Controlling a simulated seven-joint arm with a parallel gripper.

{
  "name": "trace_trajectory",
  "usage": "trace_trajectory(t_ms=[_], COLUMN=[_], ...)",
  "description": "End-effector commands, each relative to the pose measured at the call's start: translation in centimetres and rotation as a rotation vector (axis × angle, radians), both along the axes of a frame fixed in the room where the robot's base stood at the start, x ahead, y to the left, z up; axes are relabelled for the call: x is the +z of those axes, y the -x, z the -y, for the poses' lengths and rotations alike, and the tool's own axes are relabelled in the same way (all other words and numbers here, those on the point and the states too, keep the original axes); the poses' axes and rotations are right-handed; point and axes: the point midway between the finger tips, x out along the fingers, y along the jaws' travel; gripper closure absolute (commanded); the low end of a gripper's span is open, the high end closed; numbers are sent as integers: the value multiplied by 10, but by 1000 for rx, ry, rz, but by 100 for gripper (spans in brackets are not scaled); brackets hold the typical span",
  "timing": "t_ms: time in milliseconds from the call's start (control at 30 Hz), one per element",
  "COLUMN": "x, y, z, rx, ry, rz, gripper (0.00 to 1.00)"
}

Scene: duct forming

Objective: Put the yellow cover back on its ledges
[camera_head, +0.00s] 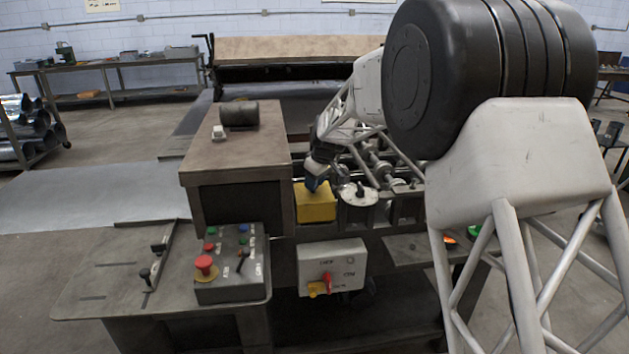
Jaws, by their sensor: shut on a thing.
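The yellow cover (316,205) is a small box-like piece at the near end of the roller machine, just right of the brown cabinet. My gripper (316,184) is above it, pointing down, with its fingertips at the cover's top. It is shut on the cover. The cover looks roughly level. The ledges are hidden behind or under the cover, and I cannot tell whether it touches them.
A round grey handwheel or cap (358,194) stands close right of the cover. The brown cabinet (236,160) rises close on the left. A control box (231,263) with buttons and a grey switch box (332,267) are in front. My arm covers the right side.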

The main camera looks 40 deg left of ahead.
Motion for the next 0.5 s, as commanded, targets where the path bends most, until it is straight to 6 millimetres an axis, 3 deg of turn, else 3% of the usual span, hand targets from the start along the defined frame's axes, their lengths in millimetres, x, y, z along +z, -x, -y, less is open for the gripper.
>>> trace_trajectory(t_ms=[400,433,500], x=[0,0,0], y=[0,0,0], z=[0,0,0], rx=[0,0,0], ry=[-1,-1,-1], rz=[1,1,1], gripper=[100,63,52])
